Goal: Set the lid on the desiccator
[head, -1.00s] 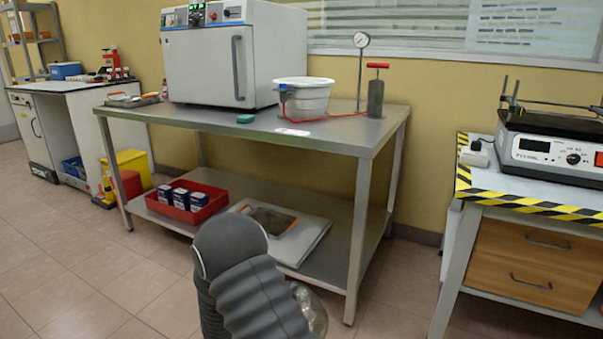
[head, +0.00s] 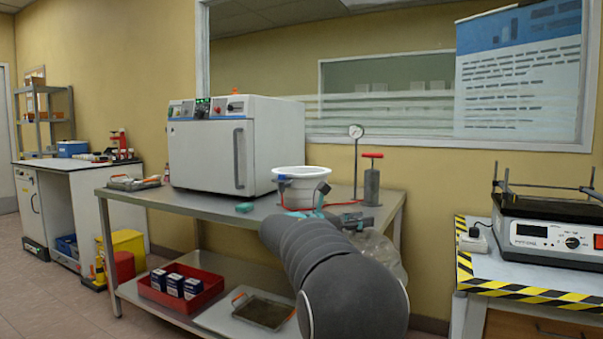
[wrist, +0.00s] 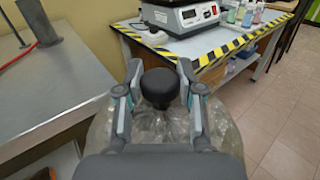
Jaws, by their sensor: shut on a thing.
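The desiccator base (head: 303,188) is a white open tub with a wide rim on the steel bench in the head view. The lid (head: 380,250) is a clear dome, partly hidden behind my arm. My gripper (head: 340,212) is at the bench's front right. In the wrist view my gripper (wrist: 159,78) is shut on the lid's black knob (wrist: 158,88), with the clear dome (wrist: 165,128) hanging below the fingers. The lid is right of the base and apart from it, off the bench's right edge.
A red hose (head: 335,206) runs to a hand pump (head: 372,185) beside a gauge on a stand (head: 356,160). A white oven (head: 238,145) stands left of the base. A green block (head: 244,208) lies in front. A striped-edge table (head: 480,275) with an instrument is at right.

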